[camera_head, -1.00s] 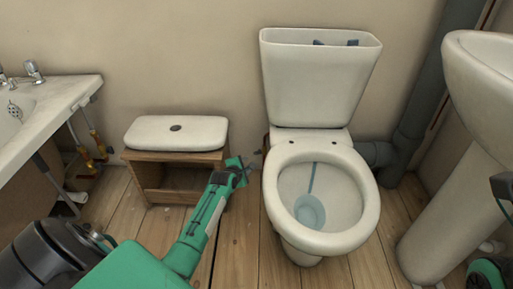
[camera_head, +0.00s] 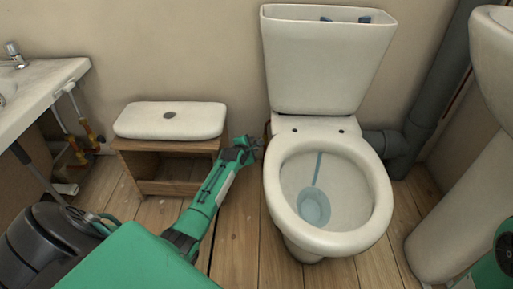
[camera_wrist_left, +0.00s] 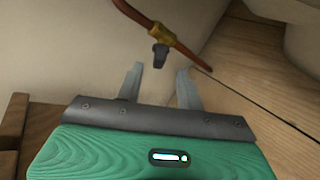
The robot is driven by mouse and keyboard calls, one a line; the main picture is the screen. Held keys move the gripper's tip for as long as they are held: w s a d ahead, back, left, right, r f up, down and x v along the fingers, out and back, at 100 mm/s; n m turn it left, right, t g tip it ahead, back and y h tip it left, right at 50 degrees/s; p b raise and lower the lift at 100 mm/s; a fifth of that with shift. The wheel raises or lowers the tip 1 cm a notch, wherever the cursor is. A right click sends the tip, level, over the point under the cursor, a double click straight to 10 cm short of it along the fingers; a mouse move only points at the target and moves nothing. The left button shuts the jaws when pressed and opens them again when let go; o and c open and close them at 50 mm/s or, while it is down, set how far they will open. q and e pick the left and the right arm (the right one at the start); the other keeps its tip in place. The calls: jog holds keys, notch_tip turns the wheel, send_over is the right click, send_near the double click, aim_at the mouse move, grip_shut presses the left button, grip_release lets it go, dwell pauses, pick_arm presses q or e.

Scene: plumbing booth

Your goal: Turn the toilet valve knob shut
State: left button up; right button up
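The toilet valve knob (camera_wrist_left: 160,55) is a small dark grey piece on a brass valve body (camera_wrist_left: 153,35) in the left wrist view. It sits on a copper pipe near the wall, just beyond my fingertips. My left gripper (camera_wrist_left: 157,80) is open and empty, its two fingers apart with the knob ahead of the gap. In the head view my left gripper (camera_head: 254,147) is low beside the left side of the toilet (camera_head: 328,185), and the knob cannot be made out there. My right gripper is not in view; only part of my right arm shows at the lower right.
A wooden stool-like cabinet (camera_head: 165,165) carries the white cistern lid (camera_head: 170,119) left of my left arm. A basin (camera_head: 492,60) and its pedestal stand at the right. Bare floorboards lie in front of the toilet.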

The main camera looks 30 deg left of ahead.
pick_arm(q)
jog(key=shift+b+x, duration=1.6)
jog(key=shift+x, duration=1.05)
jog(key=shift+c, duration=0.3)
jog(key=c, duration=0.7)
